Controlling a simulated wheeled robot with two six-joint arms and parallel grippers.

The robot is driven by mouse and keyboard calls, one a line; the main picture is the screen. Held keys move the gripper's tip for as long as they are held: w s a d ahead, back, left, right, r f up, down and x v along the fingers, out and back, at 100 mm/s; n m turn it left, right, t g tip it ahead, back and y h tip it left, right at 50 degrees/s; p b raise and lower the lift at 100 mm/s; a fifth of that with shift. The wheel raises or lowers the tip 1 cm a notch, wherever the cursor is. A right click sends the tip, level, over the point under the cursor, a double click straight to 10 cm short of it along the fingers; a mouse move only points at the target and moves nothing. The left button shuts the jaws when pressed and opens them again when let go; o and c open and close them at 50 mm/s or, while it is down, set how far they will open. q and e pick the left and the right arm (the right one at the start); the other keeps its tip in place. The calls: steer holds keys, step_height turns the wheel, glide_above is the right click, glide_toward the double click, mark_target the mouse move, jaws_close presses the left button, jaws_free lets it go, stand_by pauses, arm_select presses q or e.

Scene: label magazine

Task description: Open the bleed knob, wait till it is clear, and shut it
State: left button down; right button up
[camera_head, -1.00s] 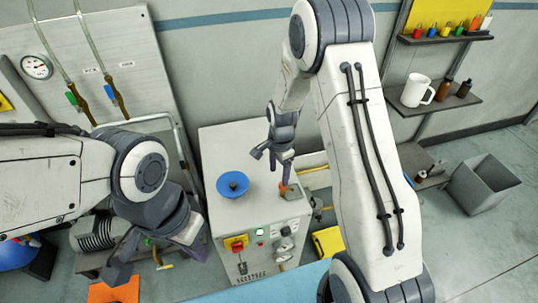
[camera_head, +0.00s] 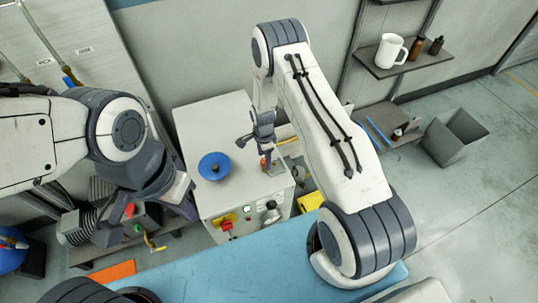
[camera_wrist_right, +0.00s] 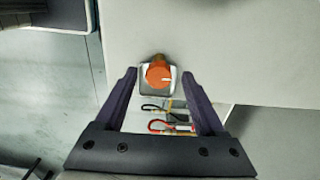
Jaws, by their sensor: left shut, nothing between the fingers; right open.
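An orange knob (camera_head: 265,163) with a white mark sits on a grey square base at the right edge of the white cabinet top (camera_head: 208,124). In the right wrist view the orange knob (camera_wrist_right: 158,74) lies between the fingertips of my right gripper (camera_wrist_right: 160,80), with clear gaps on both sides. My right gripper (camera_head: 259,142) is open and empty, over the cabinet's right edge. My left gripper (camera_head: 142,212) is shut and empty, left of the cabinet. Whether liquid in any tube is clear cannot be seen.
A blue round disc (camera_head: 214,166) stands on the cabinet top. The cabinet front has a red switch (camera_head: 226,226) on yellow and other controls. A blue surface (camera_head: 215,275) runs along the front. A shelf with a white mug (camera_head: 391,50) and a grey bin (camera_head: 453,135) are at right.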

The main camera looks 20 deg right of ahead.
steer(key=shift+f, duration=0.35)
steer(key=shift+d, duration=0.1)
